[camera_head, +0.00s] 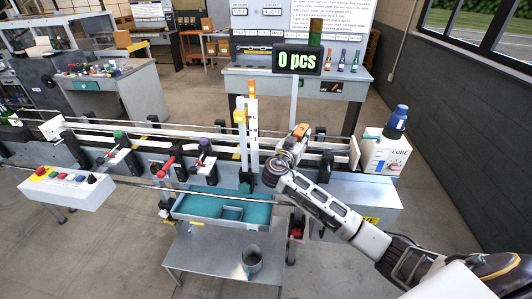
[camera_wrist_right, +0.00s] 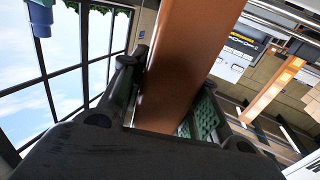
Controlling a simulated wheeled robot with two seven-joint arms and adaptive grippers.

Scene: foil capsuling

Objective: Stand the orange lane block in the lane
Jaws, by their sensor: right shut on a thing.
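The orange lane block (camera_wrist_right: 182,62) fills the middle of the right wrist view, held between the dark fingers of my right gripper (camera_wrist_right: 168,108). In the head view my right gripper (camera_head: 297,140) is over the conveyor, right of the white scale post, and only a small orange part of the block (camera_head: 302,130) shows. The lane (camera_head: 330,144) is the strip between the rails along the conveyor. My gripper hides part of it, so I cannot tell whether the block touches it. My left gripper is not in view.
A white upright scale post (camera_head: 252,125) with yellow and orange markers stands left of my gripper. A LUBE box (camera_head: 386,156) with a blue-topped bottle is at the right end.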

